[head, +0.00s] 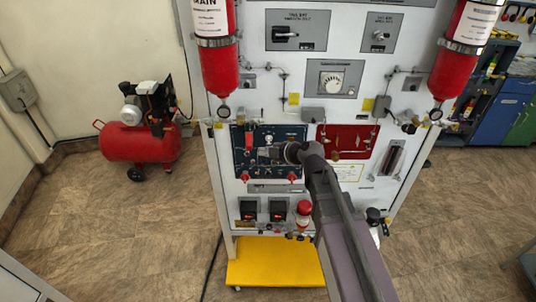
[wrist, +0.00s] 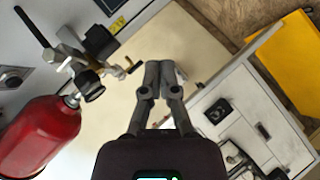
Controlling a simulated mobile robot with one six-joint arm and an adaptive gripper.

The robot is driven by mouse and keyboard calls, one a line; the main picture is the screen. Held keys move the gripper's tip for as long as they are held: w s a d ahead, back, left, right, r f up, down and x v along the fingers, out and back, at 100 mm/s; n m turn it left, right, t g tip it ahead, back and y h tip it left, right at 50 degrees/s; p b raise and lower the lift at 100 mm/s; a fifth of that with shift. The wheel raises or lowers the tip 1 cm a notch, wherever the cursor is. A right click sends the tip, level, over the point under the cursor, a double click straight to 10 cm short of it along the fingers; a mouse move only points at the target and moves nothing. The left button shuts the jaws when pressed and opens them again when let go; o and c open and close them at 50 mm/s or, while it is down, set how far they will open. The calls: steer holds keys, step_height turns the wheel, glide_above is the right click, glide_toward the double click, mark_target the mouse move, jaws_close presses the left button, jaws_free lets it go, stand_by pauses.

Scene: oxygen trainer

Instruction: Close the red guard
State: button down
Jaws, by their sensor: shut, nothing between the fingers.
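The dark blue panel (head: 240,160) is on the front of the grey-white trainer. A small upright red piece (head: 249,138), which looks like the red guard, stands on its upper left part. It is too small to tell its exact angle. My gripper (head: 276,152) is in front of the panel's right half, to the right of the red piece and apart from it in the picture. In the wrist view my gripper (wrist: 165,68) has its fingers together, with nothing between them. I cannot make out the red guard in the wrist view.
Red cylinders (head: 220,70) hang on both sides of the trainer. A red plate (head: 345,142) with fittings is right of the blue panel. A red-capped part (head: 304,208) sticks out below. A yellow base plate (head: 275,262) lies low. A red compressor (head: 140,142) stands left.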

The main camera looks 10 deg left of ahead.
mark_target(249, 142)
steer(key=w+a+f+b, duration=0.5)
steer(key=a, duration=0.1)
steer(key=shift+w+f, duration=0.25)
steer(key=shift+s+a+f, duration=0.1)
steer(key=shift+s+a, duration=0.05)
steer(key=shift+a, duration=0.1)
stand_by(0.5)
steer(key=shift+b, duration=0.35)
